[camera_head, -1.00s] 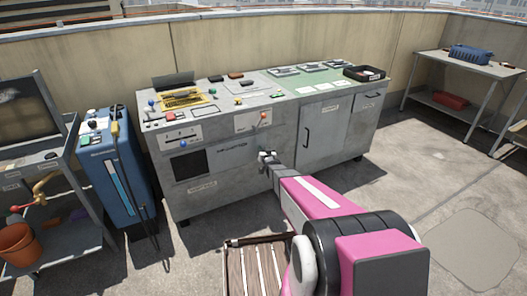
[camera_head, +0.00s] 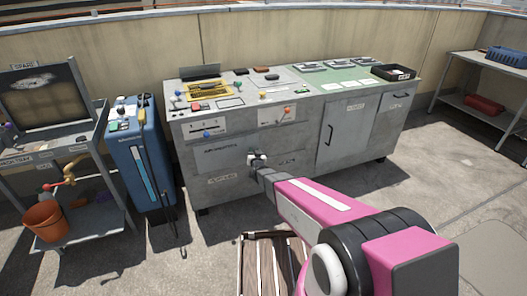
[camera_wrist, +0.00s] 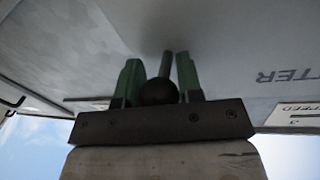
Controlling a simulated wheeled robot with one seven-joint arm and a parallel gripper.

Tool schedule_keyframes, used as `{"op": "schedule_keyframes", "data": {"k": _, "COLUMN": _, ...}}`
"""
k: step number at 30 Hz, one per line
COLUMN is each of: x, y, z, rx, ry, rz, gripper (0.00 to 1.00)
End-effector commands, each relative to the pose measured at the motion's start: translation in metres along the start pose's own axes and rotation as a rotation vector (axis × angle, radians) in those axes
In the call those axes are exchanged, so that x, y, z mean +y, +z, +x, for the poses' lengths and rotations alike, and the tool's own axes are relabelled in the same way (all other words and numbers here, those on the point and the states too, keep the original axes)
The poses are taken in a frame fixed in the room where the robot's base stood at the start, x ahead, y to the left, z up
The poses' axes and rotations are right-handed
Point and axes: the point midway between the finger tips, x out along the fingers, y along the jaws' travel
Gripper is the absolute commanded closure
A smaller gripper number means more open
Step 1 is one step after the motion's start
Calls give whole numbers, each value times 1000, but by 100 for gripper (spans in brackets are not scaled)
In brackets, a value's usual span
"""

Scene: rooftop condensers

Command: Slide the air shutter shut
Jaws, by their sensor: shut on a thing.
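The air shutter (camera_head: 228,152) is a flat grey panel with lettering on the front of the grey cabinet (camera_head: 300,160). No dark opening shows at its left part. My gripper (camera_head: 257,158) is at the panel's right part, against the cabinet front. In the wrist view, my gripper's green fingers (camera_wrist: 157,82) are shut on a dark round knob (camera_wrist: 158,92) with a short stem. The stem reaches the pale shutter surface (camera_wrist: 235,60), where part of the lettering shows upside down. The knob is mostly hidden by my gripper in the head view.
A blue cabinet (camera_head: 142,165) stands left of the console. A grey stand (camera_head: 75,225) with an orange bucket (camera_head: 45,222) is farther left. A slatted wooden thing (camera_head: 272,265) lies low in front of the console. A table (camera_head: 470,68) stands at the right. Open floor lies right of my arm.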

Motion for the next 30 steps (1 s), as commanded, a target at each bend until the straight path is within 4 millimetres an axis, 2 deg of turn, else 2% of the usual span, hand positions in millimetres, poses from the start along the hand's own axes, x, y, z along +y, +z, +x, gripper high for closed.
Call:
{"op": "schedule_keyframes", "data": {"k": 5, "x": -12, "y": 3, "z": -3, "rx": -2, "ry": -1, "rz": 0, "gripper": 100}}
{"op": "schedule_keyframes", "data": {"k": 16, "x": -16, "y": 4, "z": -4, "rx": -3, "ry": -4, "rz": -2, "gripper": 100}}
{"op": "schedule_keyframes", "data": {"k": 17, "x": -16, "y": 4, "z": -4, "rx": -3, "ry": -5, "rz": -2, "gripper": 57}}
{"op": "schedule_keyframes", "data": {"k": 30, "x": -14, "y": 2, "z": -9, "rx": -1, "ry": -2, "rz": -1, "gripper": 57}}
